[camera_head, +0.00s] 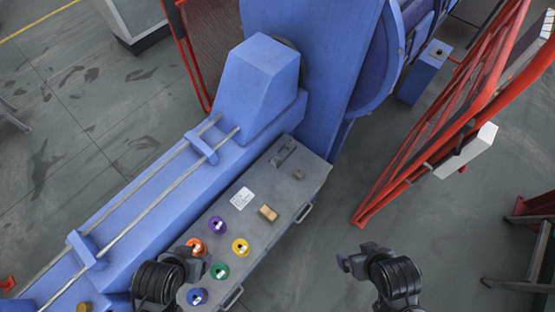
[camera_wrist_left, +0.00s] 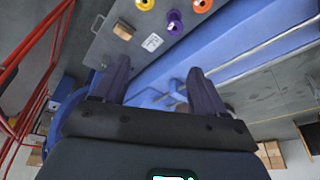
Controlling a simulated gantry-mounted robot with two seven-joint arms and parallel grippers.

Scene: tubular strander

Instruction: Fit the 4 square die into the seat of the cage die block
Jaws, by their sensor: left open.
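Several coloured ring-shaped dies stand on the grey bench top in the head view: orange (camera_head: 196,247), purple (camera_head: 218,225), yellow (camera_head: 240,247), green (camera_head: 219,271) and blue (camera_head: 197,296). Their markings are too small to read, so I cannot tell which is the 4 square die. A small grey fixture (camera_head: 284,152) sits at the bench's far end; I cannot tell whether it is the cage die block. My left gripper (camera_wrist_left: 160,80) is open and empty above the bench, beside the orange die in the head view. My right gripper (camera_head: 352,262) hangs over the floor, right of the bench.
A tan block (camera_head: 268,213) and a white label (camera_head: 242,198) lie on the bench (camera_head: 250,222). The blue machine bed (camera_head: 150,215) with long rods runs along the bench's left. A red mesh gate (camera_head: 440,130) stands at right. Floor between bench and gate is clear.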

